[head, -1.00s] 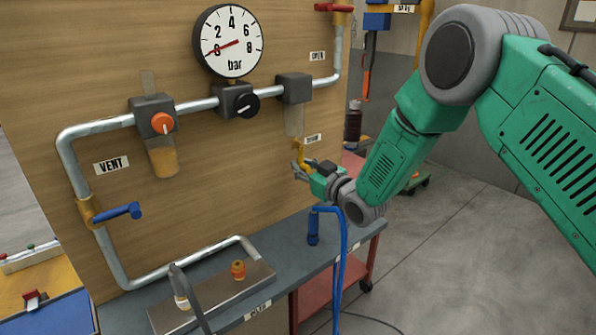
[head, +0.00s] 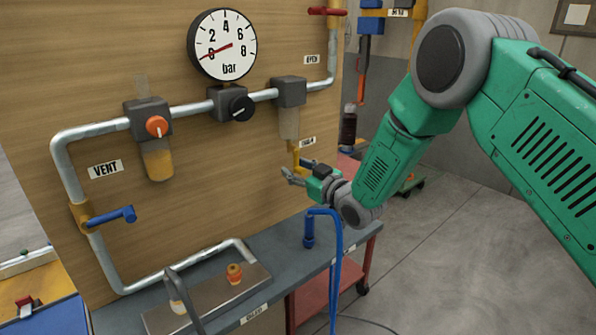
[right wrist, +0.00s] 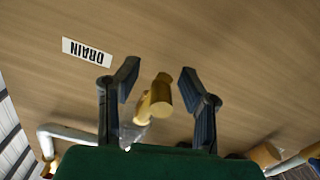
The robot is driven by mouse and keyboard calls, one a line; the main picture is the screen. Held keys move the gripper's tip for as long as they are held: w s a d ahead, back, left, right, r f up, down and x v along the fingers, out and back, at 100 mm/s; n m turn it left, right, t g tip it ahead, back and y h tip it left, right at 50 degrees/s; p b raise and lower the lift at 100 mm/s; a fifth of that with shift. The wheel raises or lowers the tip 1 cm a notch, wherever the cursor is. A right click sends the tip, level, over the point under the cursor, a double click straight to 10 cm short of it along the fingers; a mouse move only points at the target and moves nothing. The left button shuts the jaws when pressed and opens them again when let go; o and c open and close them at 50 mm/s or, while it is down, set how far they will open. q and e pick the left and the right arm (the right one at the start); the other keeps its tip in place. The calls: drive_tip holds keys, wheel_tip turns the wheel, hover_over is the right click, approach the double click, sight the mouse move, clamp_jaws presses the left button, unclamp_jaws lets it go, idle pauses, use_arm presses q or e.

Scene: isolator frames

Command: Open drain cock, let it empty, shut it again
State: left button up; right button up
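The drain cock (head: 296,158) is a small yellow brass piece under the right-hand bowl (head: 289,123), beside a small label. In the right wrist view the brass cock (right wrist: 160,95) stands between the two dark fingers, near the DRAIN label (right wrist: 87,51). My right gripper (head: 288,174) is at the cock from below. In the right wrist view its fingers (right wrist: 160,82) are spread, with a gap on each side of the cock. The gripper partly hides the cock's lower end in the head view. My left gripper is not in view.
A pressure gauge (head: 222,45) reads about 0 bar. Along the pipe are an orange-knobbed unit (head: 157,126) and a black knob (head: 241,107). A blue vent lever (head: 118,216) is at left. A blue hose (head: 336,260) rises in front of the bench (head: 285,262), below my right gripper.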

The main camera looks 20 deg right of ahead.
drive_tip(key=v, duration=1.2)
drive_tip(key=shift+f, duration=0.1)
drive_tip(key=s+f+m+g+h+b, duration=0.15)
drive_tip(key=s+f+g, duration=0.25)
drive_tip(key=s+f, duration=0.6)
drive_tip(key=s+f+m+g+h+b, duration=0.1)
drive_tip(key=s+f+m+g+h, duration=0.25)
drive_tip(key=f, duration=1.05)
drive_tip(key=s+f+g+b, duration=0.1)
drive_tip(key=s+f+g, duration=0.3)
drive_tip(key=s, duration=0.8)
drive_tip(key=s+f+g+h, duration=0.1)
drive_tip(key=s+f+g, duration=0.4)
drive_tip(key=s, duration=0.8)
drive_tip(key=shift+s+d+f+m+b, duration=0.2)
drive_tip(key=shift+f+m+b, duration=0.2)
drive_tip(key=shift+f, duration=0.05)
